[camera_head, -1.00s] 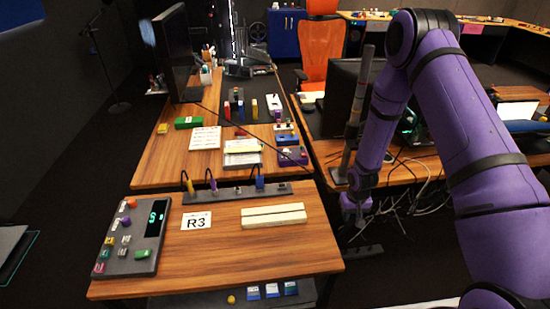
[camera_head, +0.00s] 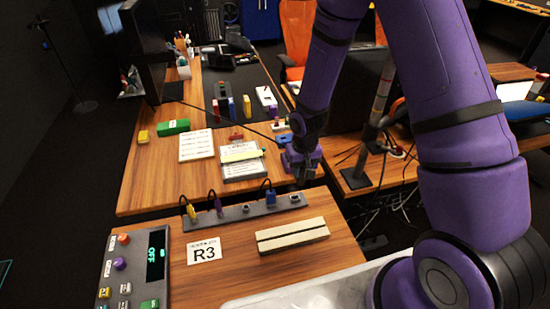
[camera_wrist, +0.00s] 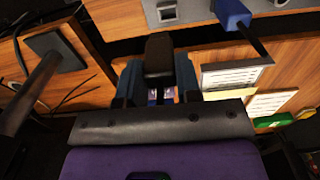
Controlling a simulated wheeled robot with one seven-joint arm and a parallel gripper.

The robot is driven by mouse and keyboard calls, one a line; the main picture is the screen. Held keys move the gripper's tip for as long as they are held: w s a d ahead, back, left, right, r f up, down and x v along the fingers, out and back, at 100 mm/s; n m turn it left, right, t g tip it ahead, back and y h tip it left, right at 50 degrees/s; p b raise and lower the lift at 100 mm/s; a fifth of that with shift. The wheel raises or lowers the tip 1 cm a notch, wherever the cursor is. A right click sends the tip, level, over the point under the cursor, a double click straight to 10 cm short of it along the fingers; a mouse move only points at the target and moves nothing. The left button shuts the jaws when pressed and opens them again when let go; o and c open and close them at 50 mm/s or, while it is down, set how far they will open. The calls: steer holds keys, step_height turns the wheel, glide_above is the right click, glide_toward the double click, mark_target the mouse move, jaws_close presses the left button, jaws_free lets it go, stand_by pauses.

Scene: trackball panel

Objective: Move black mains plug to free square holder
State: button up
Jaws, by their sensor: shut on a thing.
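My gripper (camera_wrist: 157,92) is shut on the black mains plug (camera_wrist: 158,55), which sticks out between the two fingers in the wrist view. In the head view my gripper (camera_head: 303,165) is just above and behind the right end of the grey holder strip (camera_head: 232,211). The plug is small and dark there. The strip carries a yellow plug (camera_head: 192,211), a purple plug (camera_head: 217,204) and a blue plug (camera_head: 270,197). An empty square holder (camera_head: 295,198) is at the right end and shows in the wrist view (camera_wrist: 166,10). Another apparently empty holder (camera_head: 245,208) lies between purple and blue.
A panel (camera_head: 135,270) with coloured buttons and a display reading OFF is at the lower left. An R3 card (camera_head: 204,251) and a pale slotted block (camera_head: 292,235) lie on the front table. Cables rise from the seated plugs. A metal post (camera_head: 372,135) stands at the right.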

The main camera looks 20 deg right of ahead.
steer(key=shift+w+a+r, duration=0.3)
steer(key=shift+a, duration=0.35)
steer(key=shift+s, duration=0.15)
steer(key=shift+s+f, duration=0.1)
steer(key=shift+f, duration=2.85)
steer(key=shift+f, duration=1.3)
steer(key=o, duration=0.9)
step_height(320, 180, up, 11)
steer(key=shift+f, duration=0.15)
